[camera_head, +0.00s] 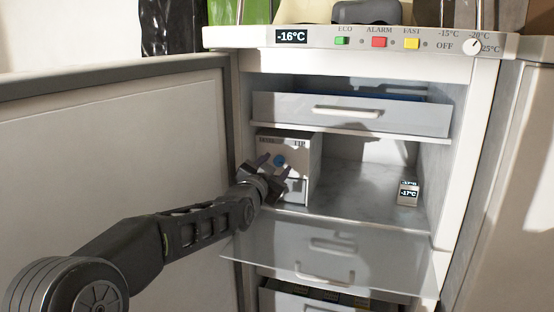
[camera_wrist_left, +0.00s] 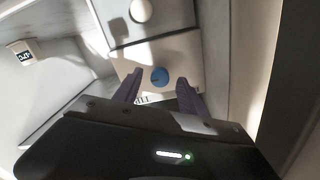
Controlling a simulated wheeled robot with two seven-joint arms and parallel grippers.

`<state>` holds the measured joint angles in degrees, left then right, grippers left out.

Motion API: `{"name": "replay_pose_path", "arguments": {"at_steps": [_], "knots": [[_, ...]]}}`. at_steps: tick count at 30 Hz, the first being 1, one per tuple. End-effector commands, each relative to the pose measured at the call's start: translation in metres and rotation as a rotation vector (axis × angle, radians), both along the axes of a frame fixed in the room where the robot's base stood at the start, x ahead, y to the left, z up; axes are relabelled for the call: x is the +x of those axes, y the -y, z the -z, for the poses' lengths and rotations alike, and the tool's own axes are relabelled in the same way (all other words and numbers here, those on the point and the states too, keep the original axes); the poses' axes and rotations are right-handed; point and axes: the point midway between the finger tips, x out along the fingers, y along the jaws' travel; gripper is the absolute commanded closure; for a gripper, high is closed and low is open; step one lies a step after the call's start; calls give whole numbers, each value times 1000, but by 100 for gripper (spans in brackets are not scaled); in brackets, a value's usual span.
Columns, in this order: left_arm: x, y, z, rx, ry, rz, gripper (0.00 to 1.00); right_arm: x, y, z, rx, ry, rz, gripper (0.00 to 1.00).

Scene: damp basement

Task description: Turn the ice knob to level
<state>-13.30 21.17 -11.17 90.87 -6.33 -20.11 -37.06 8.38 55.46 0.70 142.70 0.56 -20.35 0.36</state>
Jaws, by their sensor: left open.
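The ice knob is a small round blue knob (camera_head: 280,160) on the front of a white box (camera_head: 312,165) at the left of the freezer's open middle compartment. It also shows in the left wrist view as a blue disc (camera_wrist_left: 159,76), with a dark mark on it. My left gripper (camera_head: 273,165) is open in front of the box. In the left wrist view its two dark fingers (camera_wrist_left: 158,84) stand either side of the knob's line, with the knob just beyond the tips. I see no contact. Lettering on the box is too small to read fully. My right gripper is not in view.
A small thermometer (camera_head: 408,193) stands at the compartment's right. A drawer (camera_head: 350,112) is above, and a clear flap (camera_head: 330,255) hangs open below. The freezer door (camera_head: 120,150) stands open at left. The control panel (camera_head: 350,38) with buttons and a dial runs along the top.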

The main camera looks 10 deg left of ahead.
Motion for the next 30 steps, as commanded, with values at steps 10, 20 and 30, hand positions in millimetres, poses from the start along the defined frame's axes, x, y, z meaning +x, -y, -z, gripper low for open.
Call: {"name": "replay_pose_path", "arguments": {"at_steps": [10,20,30], "knots": [[18,1,0,0,1,0,51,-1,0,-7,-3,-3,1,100],[18,2,0,0,1,0,68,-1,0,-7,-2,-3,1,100],[18,2,0,0,1,0,96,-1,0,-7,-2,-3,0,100]]}}
